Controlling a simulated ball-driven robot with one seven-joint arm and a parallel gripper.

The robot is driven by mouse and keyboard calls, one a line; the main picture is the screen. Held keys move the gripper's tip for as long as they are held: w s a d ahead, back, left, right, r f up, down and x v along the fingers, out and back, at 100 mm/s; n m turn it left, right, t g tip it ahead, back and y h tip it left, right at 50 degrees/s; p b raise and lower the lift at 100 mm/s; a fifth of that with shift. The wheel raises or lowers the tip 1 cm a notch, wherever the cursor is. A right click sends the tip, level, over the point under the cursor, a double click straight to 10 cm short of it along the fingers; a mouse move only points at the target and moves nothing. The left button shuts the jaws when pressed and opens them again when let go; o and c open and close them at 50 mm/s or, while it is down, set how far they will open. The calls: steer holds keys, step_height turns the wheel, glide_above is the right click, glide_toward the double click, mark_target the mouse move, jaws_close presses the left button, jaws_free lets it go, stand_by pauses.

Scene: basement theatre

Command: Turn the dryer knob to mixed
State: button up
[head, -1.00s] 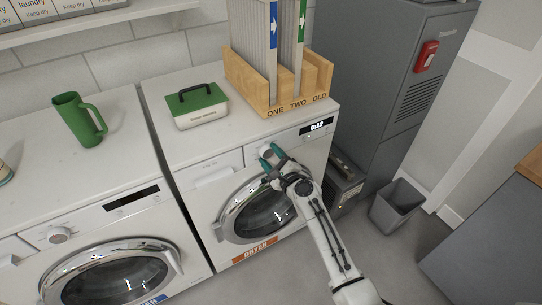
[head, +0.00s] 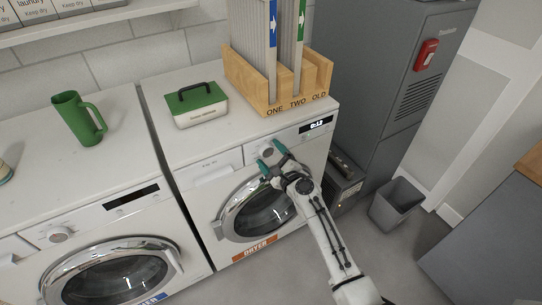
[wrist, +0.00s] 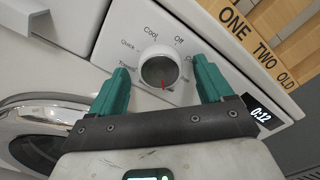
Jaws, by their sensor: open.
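The dryer (head: 232,180) has a round white knob (head: 268,152) on its panel. The wrist view shows the knob (wrist: 159,68) close up, with a red mark on its lower edge pointing down toward the gripper's palm. Labels around it read Cool, Off, Quick and Towels; those at right and below are partly hidden or too small to read. My gripper (head: 271,156) has teal fingers, open, one on each side of the knob. In the wrist view gaps show between the knob and both fingers of my gripper (wrist: 162,76).
A display (wrist: 262,117) reading 0:12 is right of the knob. A wooden rack (head: 262,95) and a green-lidded box (head: 199,103) stand on the dryer. A washer (head: 98,235) is at left. A grey bin (head: 396,205) stands on the floor at right.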

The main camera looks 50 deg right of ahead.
steer(key=shift+s, duration=0.1)
steer(key=v, duration=1)
steer(key=shift+s, duration=0.3)
steer(key=shift+a, duration=0.1)
